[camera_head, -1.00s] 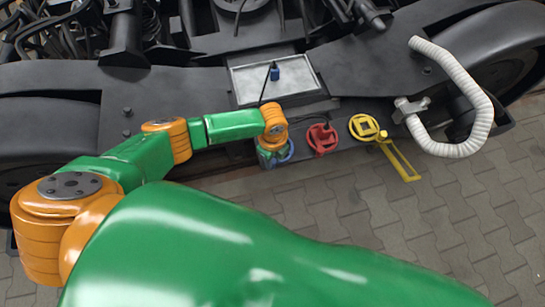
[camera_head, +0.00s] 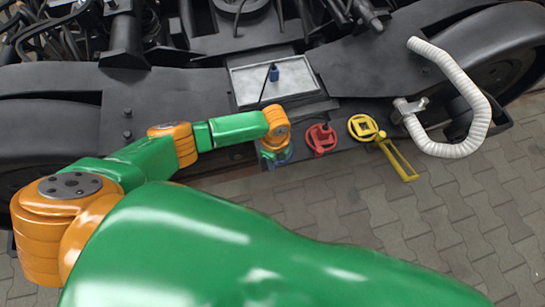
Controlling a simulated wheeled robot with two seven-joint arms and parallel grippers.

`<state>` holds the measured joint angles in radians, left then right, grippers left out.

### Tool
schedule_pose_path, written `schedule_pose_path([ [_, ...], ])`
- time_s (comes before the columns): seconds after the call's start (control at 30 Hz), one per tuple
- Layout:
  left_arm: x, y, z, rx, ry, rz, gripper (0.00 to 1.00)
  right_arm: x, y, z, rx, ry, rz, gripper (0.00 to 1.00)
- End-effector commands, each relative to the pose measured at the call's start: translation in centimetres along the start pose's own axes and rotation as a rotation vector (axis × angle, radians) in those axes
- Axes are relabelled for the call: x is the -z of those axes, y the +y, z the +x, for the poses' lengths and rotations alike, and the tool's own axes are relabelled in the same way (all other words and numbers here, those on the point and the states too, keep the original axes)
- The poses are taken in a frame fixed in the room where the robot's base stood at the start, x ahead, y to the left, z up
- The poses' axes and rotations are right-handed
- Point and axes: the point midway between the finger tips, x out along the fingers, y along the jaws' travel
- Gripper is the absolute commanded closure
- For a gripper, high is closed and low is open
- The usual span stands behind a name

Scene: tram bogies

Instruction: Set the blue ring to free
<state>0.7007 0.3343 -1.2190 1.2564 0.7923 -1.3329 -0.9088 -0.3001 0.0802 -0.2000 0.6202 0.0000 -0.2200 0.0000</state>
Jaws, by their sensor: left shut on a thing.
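The blue ring (camera_head: 286,157) sits at the left end of a row of coloured parts on the bogie's lower edge. Only a small arc of it shows beneath my left arm's wrist. My left gripper (camera_head: 274,158) is over the blue ring and shut on it, with its fingertips mostly hidden by the orange wrist joint. How far the ring is turned cannot be seen. My right gripper is not in view.
A red part (camera_head: 321,139) and a yellow ring with a long handle (camera_head: 363,128) are to the right. A blue plug (camera_head: 275,75) with a black cable stands on a grey plate (camera_head: 303,76). A white hose (camera_head: 461,75) curves at the right. Paving below is clear.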

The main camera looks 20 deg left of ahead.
Motion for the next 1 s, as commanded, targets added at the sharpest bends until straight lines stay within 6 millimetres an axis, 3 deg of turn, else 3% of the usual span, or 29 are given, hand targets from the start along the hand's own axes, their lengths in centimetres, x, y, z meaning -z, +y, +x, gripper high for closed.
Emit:
schedule_pose_path([
  [0.4,2.1,-1.1,0.0,-0.005,0.001,-0.37,1.0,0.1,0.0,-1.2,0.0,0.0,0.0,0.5],
  [1.0,3.6,-3.6,0.1,-0.003,0.001,-0.834,1.0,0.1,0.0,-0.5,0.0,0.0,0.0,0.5],
])
